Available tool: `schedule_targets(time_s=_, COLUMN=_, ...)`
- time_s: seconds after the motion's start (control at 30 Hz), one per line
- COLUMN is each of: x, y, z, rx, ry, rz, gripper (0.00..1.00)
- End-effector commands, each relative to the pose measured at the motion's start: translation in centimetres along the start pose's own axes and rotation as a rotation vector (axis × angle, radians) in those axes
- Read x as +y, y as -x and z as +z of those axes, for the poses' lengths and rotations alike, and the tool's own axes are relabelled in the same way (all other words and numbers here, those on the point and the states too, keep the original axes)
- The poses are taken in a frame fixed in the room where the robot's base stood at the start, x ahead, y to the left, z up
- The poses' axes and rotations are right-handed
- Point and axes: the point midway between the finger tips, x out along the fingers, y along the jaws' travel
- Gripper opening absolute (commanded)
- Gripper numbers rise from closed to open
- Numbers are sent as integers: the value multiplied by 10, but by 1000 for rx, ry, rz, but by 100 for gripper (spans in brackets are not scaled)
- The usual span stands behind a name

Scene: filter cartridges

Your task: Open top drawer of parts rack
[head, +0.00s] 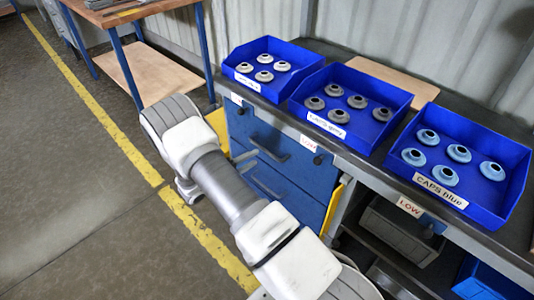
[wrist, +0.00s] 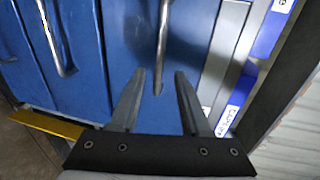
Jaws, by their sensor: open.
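The parts rack is a blue drawer unit under the bench. Its top drawer (head: 290,160) looks shut and has a bar handle (head: 268,152). In the wrist view, the top drawer's handle (wrist: 162,40) runs up the picture, and its near end lies between my fingertips. My gripper (wrist: 160,75) is open with one finger on each side of the handle's line. Whether the fingers touch the handle or are level with it in depth, I cannot tell.
A lower drawer's handle (wrist: 53,40) shows at left in the wrist view. Blue bins of caps (head: 262,92), (head: 350,132), (head: 440,192) stand on the bench top. A wooden table (head: 150,75) stands at the back left. The floor at left is clear.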

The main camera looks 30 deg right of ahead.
Motion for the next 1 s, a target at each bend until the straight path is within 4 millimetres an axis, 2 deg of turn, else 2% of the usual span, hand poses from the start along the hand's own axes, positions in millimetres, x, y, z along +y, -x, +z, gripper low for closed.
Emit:
schedule_targets(time_s=0.1, x=2, y=-28, z=-1, rx=4, ry=-2, rz=0, gripper=46)
schedule_targets(time_s=0.33, x=2, y=-65, z=-1, rx=3, ry=-1, rz=0, gripper=46)
schedule_targets(time_s=0.53, x=1, y=-78, z=0, rx=1, ry=0, rz=1, gripper=46)
schedule_targets(time_s=0.8, x=0, y=-79, z=0, rx=1, ry=0, rz=1, gripper=46)
schedule_targets(time_s=0.87, x=0, y=-79, z=0, rx=1, ry=-1, rz=1, gripper=37)
schedule_targets(time_s=1.0, x=0, y=-79, z=0, rx=1, ry=-1, rz=1, gripper=12)
